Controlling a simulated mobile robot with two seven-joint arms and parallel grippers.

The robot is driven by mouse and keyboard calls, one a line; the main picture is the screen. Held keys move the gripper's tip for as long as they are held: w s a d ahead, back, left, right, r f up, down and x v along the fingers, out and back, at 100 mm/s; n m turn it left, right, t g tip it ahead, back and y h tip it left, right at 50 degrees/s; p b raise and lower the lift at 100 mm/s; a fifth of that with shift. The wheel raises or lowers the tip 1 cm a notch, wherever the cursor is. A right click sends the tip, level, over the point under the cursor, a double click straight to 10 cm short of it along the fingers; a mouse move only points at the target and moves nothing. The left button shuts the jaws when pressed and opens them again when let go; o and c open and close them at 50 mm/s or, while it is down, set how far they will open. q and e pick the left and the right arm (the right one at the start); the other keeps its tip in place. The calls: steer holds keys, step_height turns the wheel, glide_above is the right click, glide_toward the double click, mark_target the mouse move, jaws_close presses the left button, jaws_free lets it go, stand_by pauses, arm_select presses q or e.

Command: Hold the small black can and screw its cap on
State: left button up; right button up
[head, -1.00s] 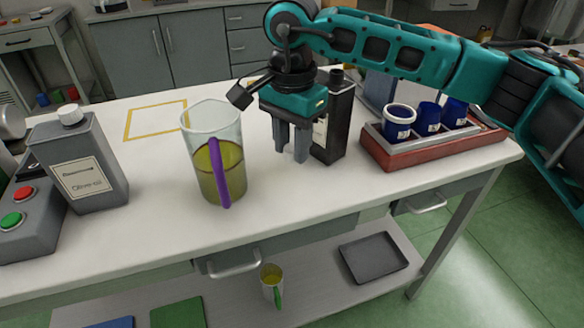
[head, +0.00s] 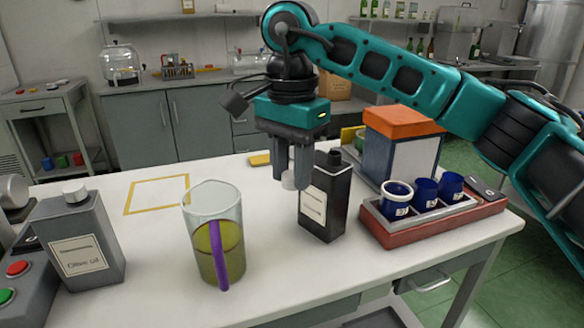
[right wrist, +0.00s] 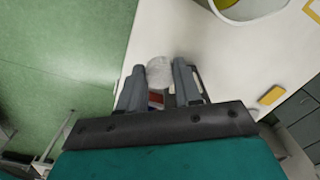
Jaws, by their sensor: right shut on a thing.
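My right gripper (head: 290,180) is shut on a small white cap (head: 289,182), which also shows between the fingertips in the right wrist view (right wrist: 159,72). It holds the cap above the table, at the upper left of the small black can (head: 325,207) in the head view. The can stands upright with a white label, and its dark neck (head: 334,157) carries no white cap. The gripper and can overlap slightly in the picture; I cannot tell whether they touch. My left gripper is not in view.
A glass jug (head: 215,240) of yellow-green oil with a purple handle stands left of the can. A grey olive oil can (head: 85,235) is further left. A red tray (head: 420,232) with blue cups is at right, before an orange-topped box (head: 400,150). The yellow-outlined square (head: 157,195) is empty.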

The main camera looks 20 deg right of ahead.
steer(key=s+d+f+n, duration=0.1)
steer(key=s+f+n, duration=0.1)
steer(key=f, duration=0.3)
steer(key=s+d+f+n, duration=0.1)
steer(key=d+f+n, duration=0.1)
steer(key=f+n, duration=0.3)
steer(key=s+d+f+n, duration=0.2)
steer(key=f+n, duration=0.1)
steer(key=f, duration=0.2)
steer(key=shift+s+f+n, duration=0.3)
steer(key=shift+f, duration=0.1)
steer(key=shift+s+d+f+n, duration=0.15)
steer(key=shift+s+f+n, duration=0.1)
steer(key=shift+f+n, duration=0.1)
